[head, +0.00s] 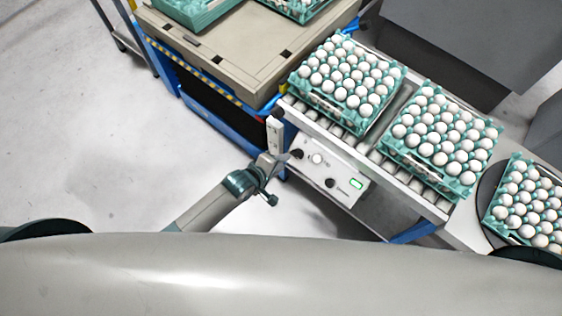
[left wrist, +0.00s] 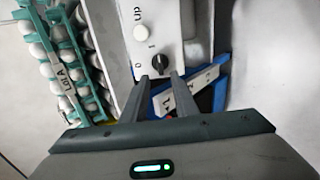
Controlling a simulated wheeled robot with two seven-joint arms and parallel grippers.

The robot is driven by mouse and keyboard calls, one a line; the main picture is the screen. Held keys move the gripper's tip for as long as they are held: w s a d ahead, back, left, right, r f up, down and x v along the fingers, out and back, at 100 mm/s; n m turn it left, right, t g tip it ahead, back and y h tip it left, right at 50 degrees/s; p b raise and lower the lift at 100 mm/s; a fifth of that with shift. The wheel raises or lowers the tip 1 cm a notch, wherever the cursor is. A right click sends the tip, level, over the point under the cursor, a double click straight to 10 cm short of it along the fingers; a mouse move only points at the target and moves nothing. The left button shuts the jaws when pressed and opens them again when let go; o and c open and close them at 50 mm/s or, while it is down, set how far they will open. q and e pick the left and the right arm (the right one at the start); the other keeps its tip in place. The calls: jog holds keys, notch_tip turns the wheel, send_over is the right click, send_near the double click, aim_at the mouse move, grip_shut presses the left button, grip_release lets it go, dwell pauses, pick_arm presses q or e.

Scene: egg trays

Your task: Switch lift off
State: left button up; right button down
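The control panel (head: 340,172) is a white box on the conveyor's near side. At its left end is a black rotary knob (head: 297,153), beside a white button (head: 317,158). In the left wrist view the knob (left wrist: 160,64) sits between the marks 0 and I, below the white button (left wrist: 141,32) and the word "up"; which mark it points to is unclear. My left gripper (head: 279,160) is just left of the knob in the head view. In the left wrist view its two fingers (left wrist: 160,80) are apart, empty, with tips close to the knob; contact cannot be told. My right gripper is not in view.
Egg trays (head: 432,160) stand on the roller conveyor (head: 375,160) behind the panel. A second black knob (head: 330,182) and a green-lit display (head: 356,184) are further right on the panel. A beige-topped blue cart (head: 235,50) stands behind left. The floor at left is clear.

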aim_at(295, 156)
pick_arm(q)
jog(key=shift+f, duration=0.1)
jog(key=b+x, duration=0.6)
jog(key=shift+w+d+f, duration=0.1)
jog(key=shift+f, duration=0.1)
jog(key=shift+b+x, duration=0.7)
jog(key=shift+x, duration=0.5)
jog(key=shift+r, duration=0.1)
grip_shut()
